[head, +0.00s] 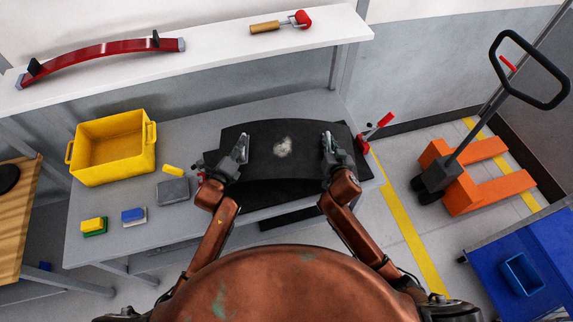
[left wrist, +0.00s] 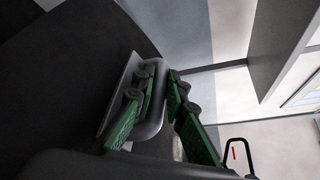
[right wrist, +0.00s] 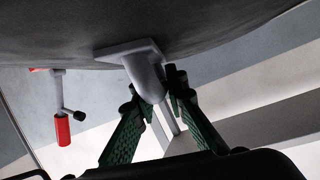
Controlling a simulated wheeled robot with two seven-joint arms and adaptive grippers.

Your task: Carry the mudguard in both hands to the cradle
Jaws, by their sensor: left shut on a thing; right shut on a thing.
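The mudguard (head: 300,172) is a broad, black, slightly curved panel with a pale dusty patch in its middle. It is held level over the grey bench. My left gripper (head: 240,150) is shut on a grey handle (left wrist: 152,118) at its left side. My right gripper (head: 328,145) is shut on a similar grey handle (right wrist: 143,66) at its right side. Both wrist views show green finger pads around these handles. A red curved bar (head: 100,50) with black upright stops lies on the white shelf; I cannot tell whether it is the cradle.
The bench (head: 150,235) carries a yellow bin (head: 112,160), a grey block (head: 173,191) and small coloured blocks. Dark flat pieces lie beneath the panel. A red-handled device (head: 380,124) stands at its right. The shelf (head: 220,50) overhangs behind; an orange pallet truck (head: 465,180) stands right.

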